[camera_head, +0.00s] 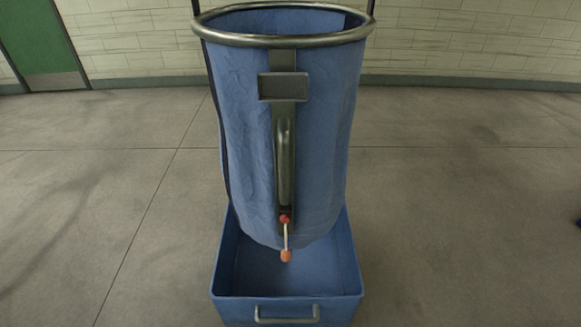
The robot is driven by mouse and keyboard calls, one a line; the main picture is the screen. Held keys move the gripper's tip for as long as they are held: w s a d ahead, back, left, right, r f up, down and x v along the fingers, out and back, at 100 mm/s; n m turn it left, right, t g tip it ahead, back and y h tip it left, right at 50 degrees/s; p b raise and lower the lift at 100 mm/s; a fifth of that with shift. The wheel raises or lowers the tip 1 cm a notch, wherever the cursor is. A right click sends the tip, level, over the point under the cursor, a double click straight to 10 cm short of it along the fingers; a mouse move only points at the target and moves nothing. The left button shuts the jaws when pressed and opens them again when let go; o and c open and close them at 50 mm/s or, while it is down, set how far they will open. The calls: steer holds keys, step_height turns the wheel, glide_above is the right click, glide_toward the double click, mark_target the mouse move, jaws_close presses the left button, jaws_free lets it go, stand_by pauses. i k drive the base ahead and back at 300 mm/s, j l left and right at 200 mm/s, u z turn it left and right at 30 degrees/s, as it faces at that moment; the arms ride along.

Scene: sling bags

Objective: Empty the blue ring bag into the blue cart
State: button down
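The blue ring bag (240,140) hangs upright in the middle of the view, with a metal ring (285,40) around its open top. A dark strap on its front carries a frame (284,87) and a long handle (285,160). A short cord with a red bead and an orange bead (286,256) hangs at its lower front. The blue cart (217,275) is an open box under the bag, with a grey front handle (287,314). The visible part of its floor is bare; the bag hides the rest. My gripper is not in view.
Two dark uprights or straps rise from the ring past the top edge. Grey tiled floor (90,200) lies clear on both sides. A pale block wall (470,45) and a green door (40,45) stand behind. A small dark blue thing shows at the right edge.

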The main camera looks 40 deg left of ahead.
mark_target(284, 218)
steer(key=j+u, duration=0.25)
steer(key=j, duration=0.3)
steer(key=j+u, duration=0.3)
steer(key=j, duration=0.25)
steer(key=i+j+u, duration=0.1)
steer(key=j+u, duration=0.15)
steer(key=j, duration=0.3)
steer(key=i+j+u, duration=0.25)
steer(key=j, duration=0.25)
steer(key=k+j, duration=0.05)
steer(key=k, duration=0.05)
